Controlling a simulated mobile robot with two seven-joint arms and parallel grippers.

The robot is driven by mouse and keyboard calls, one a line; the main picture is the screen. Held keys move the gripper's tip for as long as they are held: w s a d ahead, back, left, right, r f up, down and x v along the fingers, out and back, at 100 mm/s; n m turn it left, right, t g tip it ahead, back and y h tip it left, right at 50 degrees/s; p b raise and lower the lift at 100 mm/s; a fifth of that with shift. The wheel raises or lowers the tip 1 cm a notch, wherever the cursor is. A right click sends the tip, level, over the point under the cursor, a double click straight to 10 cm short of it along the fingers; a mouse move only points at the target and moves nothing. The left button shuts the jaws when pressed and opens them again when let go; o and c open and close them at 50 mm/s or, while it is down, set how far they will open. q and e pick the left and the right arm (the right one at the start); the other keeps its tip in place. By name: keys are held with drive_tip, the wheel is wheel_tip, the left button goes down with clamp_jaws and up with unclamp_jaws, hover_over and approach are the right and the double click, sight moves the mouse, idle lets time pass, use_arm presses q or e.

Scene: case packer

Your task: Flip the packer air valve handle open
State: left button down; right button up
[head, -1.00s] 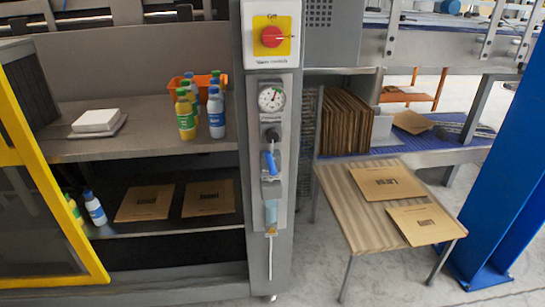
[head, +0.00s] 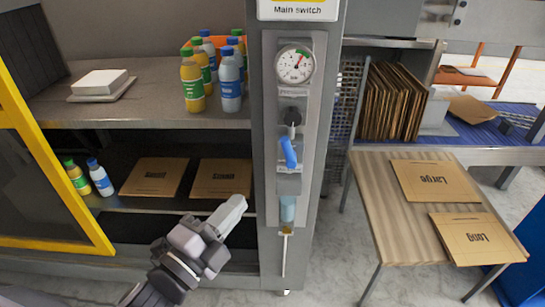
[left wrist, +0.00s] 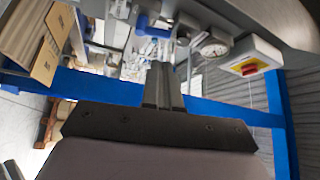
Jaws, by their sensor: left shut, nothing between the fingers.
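The blue air valve handle (head: 288,152) is on the grey panel of the post, below the pressure gauge (head: 295,64). It points mostly up and down, slightly tilted, its lower end to the right. My left gripper (head: 236,208) is shut and empty, to the left of the post and lower than the handle, apart from it. In the left wrist view the shut fingers (left wrist: 163,78) point toward the panel, where the gauge (left wrist: 213,46) shows and a blue part (left wrist: 141,22) looks like the handle. My right gripper is out of view.
Below the handle is a clear blue filter bowl (head: 287,209) with a thin tube. A black knob (head: 291,116) sits above it. Bottles (head: 230,83) stand on the shelf at left. A wooden table (head: 400,220) with flat cartons stands at right. A yellow frame (head: 50,180) is far left.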

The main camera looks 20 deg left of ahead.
use_arm(q)
drive_tip(key=p, duration=0.2)
approach(284, 151)
drive_tip(key=x, duration=0.5)
drive_tip(key=shift+x, duration=0.9)
